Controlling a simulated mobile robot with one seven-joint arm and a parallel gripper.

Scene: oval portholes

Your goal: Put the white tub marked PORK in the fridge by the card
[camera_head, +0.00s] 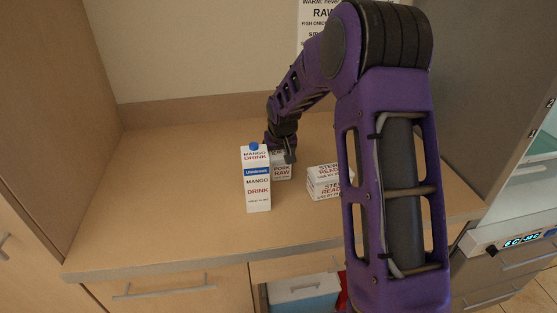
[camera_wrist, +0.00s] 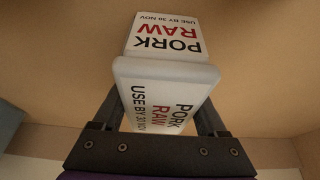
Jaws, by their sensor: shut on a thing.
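The white tub marked PORK RAW (camera_head: 281,172) stands on or just above the counter, partly hidden behind a carton. In the wrist view the tub (camera_wrist: 165,72) fills the space between the two dark fingers, with PORK RAW, USE BY 30 NOV on two faces. My gripper (camera_head: 281,150) is shut on it from above; its fingers (camera_wrist: 162,105) lie one on each side. The card (camera_head: 318,14) hangs on the back wall, its upper part cut off and its right side hidden by my arm. The fridge (camera_head: 530,165) is at the right edge, with pale shelves partly visible.
A Mango Drink carton (camera_head: 257,180) with a blue cap stands just left of and in front of the tub. The counter's left side (camera_head: 170,190) is clear. A lit panel (camera_head: 515,241) is at lower right.

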